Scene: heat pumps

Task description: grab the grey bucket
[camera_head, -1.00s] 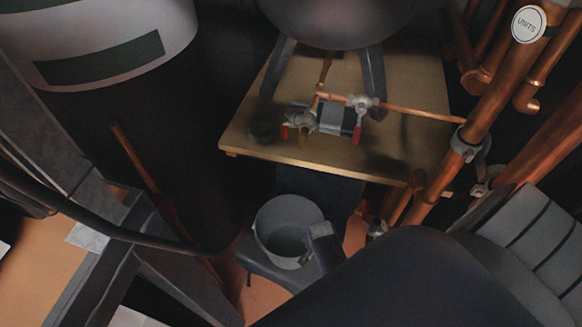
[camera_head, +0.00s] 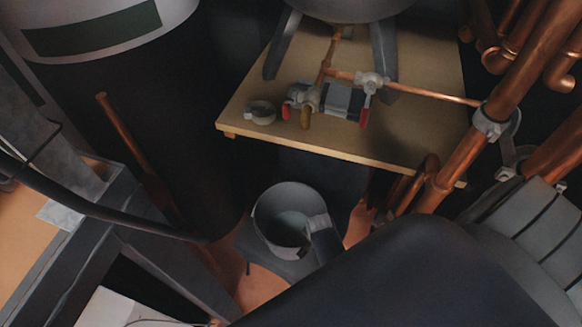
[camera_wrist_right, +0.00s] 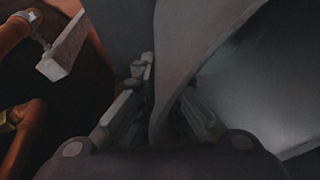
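The grey bucket (camera_head: 268,217) stands upright and open at the top on a dark low stool (camera_head: 262,264) in the lower middle of the head view. My right arm covers the stool's right side. My right gripper (camera_head: 316,226) is at the bucket's right rim. In the right wrist view my right gripper (camera_wrist_right: 165,88) has one finger on each side of the bucket's wall (camera_wrist_right: 175,55). The fingers lean in close against the wall and look shut on it; the exact contact is dark. My left gripper is not in view.
A wooden board (camera_head: 400,148) with valves and copper piping lies behind the bucket. Thick copper pipes (camera_head: 465,150) rise at the right. A large dark tank (camera_head: 150,105) stands at the left, with a grey metal frame (camera_head: 90,245) in front. Orange floor shows around the stool.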

